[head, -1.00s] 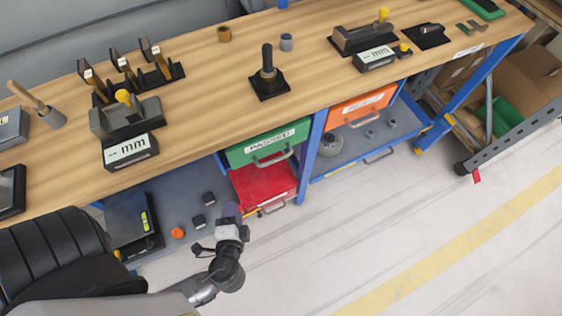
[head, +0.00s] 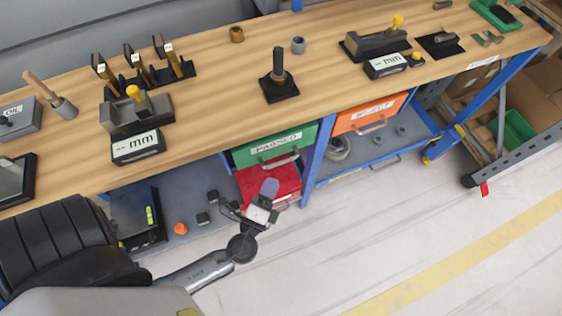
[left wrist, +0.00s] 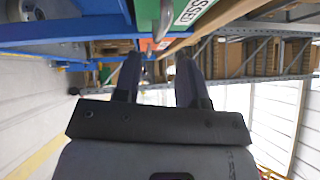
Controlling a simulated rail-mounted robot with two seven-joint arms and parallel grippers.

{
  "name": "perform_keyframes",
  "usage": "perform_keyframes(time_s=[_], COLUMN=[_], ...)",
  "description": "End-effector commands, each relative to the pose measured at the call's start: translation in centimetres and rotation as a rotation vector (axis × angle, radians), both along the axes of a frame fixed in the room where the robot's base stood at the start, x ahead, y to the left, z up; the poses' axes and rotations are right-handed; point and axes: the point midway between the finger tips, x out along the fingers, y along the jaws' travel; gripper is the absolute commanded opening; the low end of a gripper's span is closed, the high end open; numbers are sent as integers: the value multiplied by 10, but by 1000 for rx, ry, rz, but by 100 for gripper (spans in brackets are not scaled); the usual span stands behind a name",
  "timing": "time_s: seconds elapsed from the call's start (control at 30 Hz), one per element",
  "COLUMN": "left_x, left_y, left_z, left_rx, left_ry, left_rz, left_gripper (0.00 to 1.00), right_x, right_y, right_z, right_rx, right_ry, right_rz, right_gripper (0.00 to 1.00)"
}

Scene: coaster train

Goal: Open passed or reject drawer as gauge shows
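The green drawer labelled PASSED (head: 240,158) hangs under the bench, shut, with a grey handle. The orange drawer labelled REJECT (head: 346,123) is shut to its right. The left gauge display (head: 138,146) and the right gauge display (head: 387,65) both show dashes and mm, with no readable number. My left gripper (head: 268,189) is below the green drawer's handle, in front of the red box. In the left wrist view its fingers (left wrist: 158,68) are apart with nothing between them; the green drawer's label (left wrist: 190,10) and handle (left wrist: 166,18) are above. My right gripper is out of view.
The red box (head: 284,181) sits beneath the green drawer. A blue leg (head: 314,160) stands between the drawers. A black post on a base (head: 278,84) stands on the wooden benchtop. Small parts lie on the lower shelf. The floor in front is clear.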

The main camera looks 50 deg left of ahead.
Motion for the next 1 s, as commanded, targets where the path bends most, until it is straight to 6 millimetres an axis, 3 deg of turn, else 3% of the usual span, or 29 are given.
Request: perform_keyframes(time_s=[0.2,0.43,0.93,1.0], left_x=[35,57,65,65], left_y=[14,24,27,27], left_z=[6,9,9,9], left_rx=[-2,1,0,0], left_ry=[-2,-1,1,1], left_rz=[3,2,1,1], left_gripper=[38,38,38,31], right_x=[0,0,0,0], right_y=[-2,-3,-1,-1], right_z=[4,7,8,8], right_rx=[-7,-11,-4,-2], right_ry=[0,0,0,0], right_rz=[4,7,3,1], right_gripper=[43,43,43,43])
